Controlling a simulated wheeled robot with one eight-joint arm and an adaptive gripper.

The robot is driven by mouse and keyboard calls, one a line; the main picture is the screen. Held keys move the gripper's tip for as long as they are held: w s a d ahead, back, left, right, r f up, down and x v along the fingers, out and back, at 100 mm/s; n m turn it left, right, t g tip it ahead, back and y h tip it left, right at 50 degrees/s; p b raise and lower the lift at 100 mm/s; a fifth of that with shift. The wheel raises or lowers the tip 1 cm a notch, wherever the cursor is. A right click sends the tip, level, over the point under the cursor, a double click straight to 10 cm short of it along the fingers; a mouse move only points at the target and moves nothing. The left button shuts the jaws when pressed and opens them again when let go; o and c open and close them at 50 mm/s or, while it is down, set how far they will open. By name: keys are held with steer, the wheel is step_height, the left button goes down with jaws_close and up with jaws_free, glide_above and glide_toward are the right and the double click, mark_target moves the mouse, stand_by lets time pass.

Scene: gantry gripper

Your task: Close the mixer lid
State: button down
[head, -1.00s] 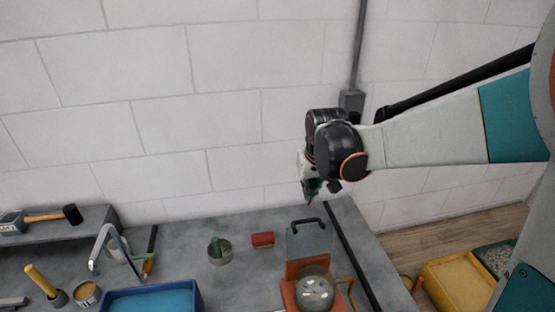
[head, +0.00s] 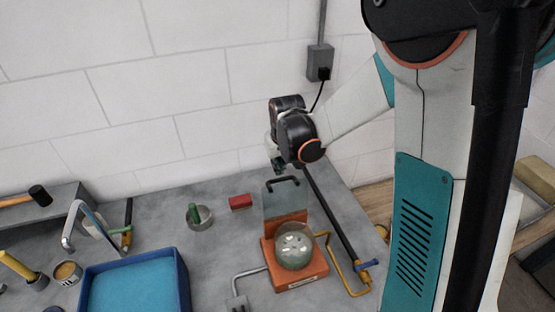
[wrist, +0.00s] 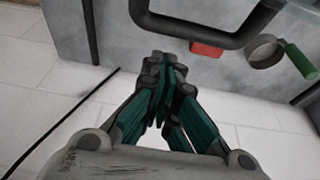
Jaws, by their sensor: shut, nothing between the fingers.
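The mixer has an orange base (head: 298,279) and a round glass bowl (head: 293,262) with several white pieces in it. Its grey-green lid (head: 286,203) stands open, upright at the back of the base. A dark bar handle (head: 283,180) is on the lid's top edge and shows large at the top of the wrist view (wrist: 205,42). My gripper (head: 278,170) is shut and empty, just above and behind the handle in the head view. Its fingertips (wrist: 165,66) are together, close to the handle in the wrist view. I cannot tell whether they touch it.
A red block (head: 240,202) and a grey cup with a green handle (head: 198,215) lie left of the lid. A blue tray (head: 180,285) stands at front left. A grey pipe (head: 248,273) and a yellow bent pipe (head: 338,267) flank the mixer. The wall is close behind.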

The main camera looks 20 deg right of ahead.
steer(key=shift+s+r, duration=0.3)
steer(key=shift+s, duration=0.4)
steer(key=shift+s+r, duration=0.3)
steer(key=shift+s, duration=0.4)
